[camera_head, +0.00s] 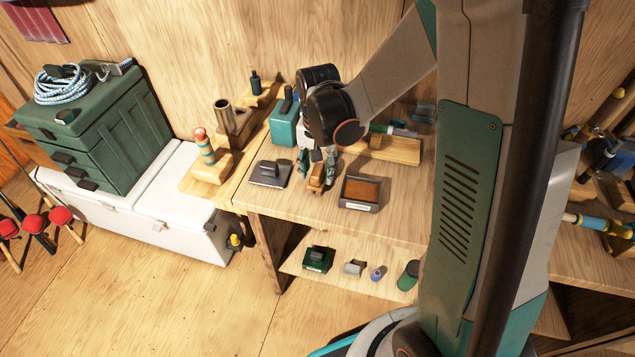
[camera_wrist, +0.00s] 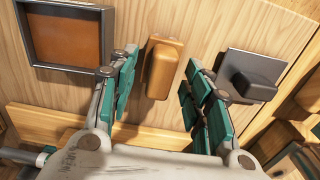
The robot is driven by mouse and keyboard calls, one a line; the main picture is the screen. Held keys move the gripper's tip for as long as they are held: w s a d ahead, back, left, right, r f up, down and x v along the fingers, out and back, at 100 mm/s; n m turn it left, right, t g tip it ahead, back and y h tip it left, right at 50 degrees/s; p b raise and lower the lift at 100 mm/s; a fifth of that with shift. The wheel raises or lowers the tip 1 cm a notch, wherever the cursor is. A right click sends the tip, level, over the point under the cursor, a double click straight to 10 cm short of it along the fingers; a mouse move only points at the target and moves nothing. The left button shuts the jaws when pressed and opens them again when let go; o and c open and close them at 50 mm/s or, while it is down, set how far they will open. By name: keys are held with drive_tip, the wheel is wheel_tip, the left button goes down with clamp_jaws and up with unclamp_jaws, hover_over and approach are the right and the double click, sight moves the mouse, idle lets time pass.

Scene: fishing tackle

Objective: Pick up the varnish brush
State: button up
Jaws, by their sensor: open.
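A small rounded orange-brown wooden piece (camera_head: 316,180) on a paler flat base is on the bench top; it looks like the varnish brush, though no bristles show. In the wrist view the wooden piece (camera_wrist: 160,72) lies between my two fingers, with a gap on each side. My gripper (camera_head: 315,170) is open and points down over it; in the wrist view my gripper (camera_wrist: 161,60) has its teal-padded fingers spread and holds nothing. In the head view the fingers partly hide the piece.
A dark-framed tray with a brown inside (camera_head: 359,205) stands to the right. A grey plate with a dark handle (camera_head: 268,174) lies to the left, and it also shows in the wrist view (camera_wrist: 250,75). A teal box (camera_head: 284,124) and a wooden strip (camera_head: 385,149) are behind.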

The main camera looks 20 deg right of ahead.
sight(317, 169)
drive_tip(key=shift+f, duration=0.8)
drive_tip(key=shift+r, duration=0.1)
clamp_jaws()
wheel_tip(317, 169, up, 20)
drive_tip(key=p, duration=0.6)
drive_tip(key=c, duration=0.6)
unclamp_jaws()
drive_tip(key=c, duration=0.4)
